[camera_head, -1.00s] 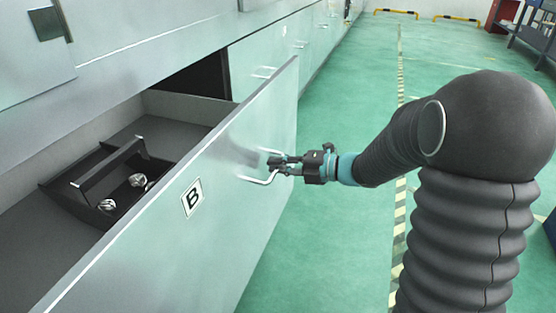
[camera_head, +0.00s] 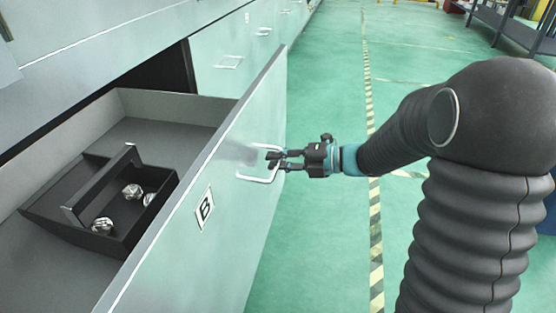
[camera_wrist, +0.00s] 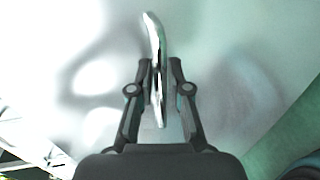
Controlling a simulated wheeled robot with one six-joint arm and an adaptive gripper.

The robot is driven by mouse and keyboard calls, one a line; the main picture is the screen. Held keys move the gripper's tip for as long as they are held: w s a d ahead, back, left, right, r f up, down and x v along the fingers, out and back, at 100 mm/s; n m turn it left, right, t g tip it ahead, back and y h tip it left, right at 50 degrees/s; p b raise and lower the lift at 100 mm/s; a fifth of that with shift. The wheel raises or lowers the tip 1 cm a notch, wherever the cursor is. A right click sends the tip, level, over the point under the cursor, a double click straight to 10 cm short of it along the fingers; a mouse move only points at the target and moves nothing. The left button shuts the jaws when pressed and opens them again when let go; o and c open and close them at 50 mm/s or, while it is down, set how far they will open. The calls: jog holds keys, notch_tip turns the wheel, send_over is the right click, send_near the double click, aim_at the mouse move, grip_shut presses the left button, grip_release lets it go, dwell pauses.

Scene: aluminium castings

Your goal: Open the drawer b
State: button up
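Drawer B, with its pale metal front (camera_head: 190,255) and a "B" label (camera_head: 204,208), stands pulled well out of the cabinet. Its inside shows a dark tray (camera_head: 140,225) with an upright handle and several shiny metal castings (camera_head: 132,191). My gripper (camera_head: 277,160) is at the drawer's bar handle (camera_head: 243,177), on the outer side of the front. In the wrist view, the two fingers (camera_wrist: 162,85) stand close on either side of the handle bar (camera_wrist: 155,40) and look shut on it. Exact finger contact is hard to see.
More closed drawers with bar handles (camera_head: 229,62) line the cabinet beyond. Green floor with a striped yellow-black line (camera_head: 374,215) lies open to the right of the drawer. A dark shelf or rack (camera_head: 515,30) stands far right.

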jog(key=shift+o, duration=0.9)
jog(key=v, duration=1.2)
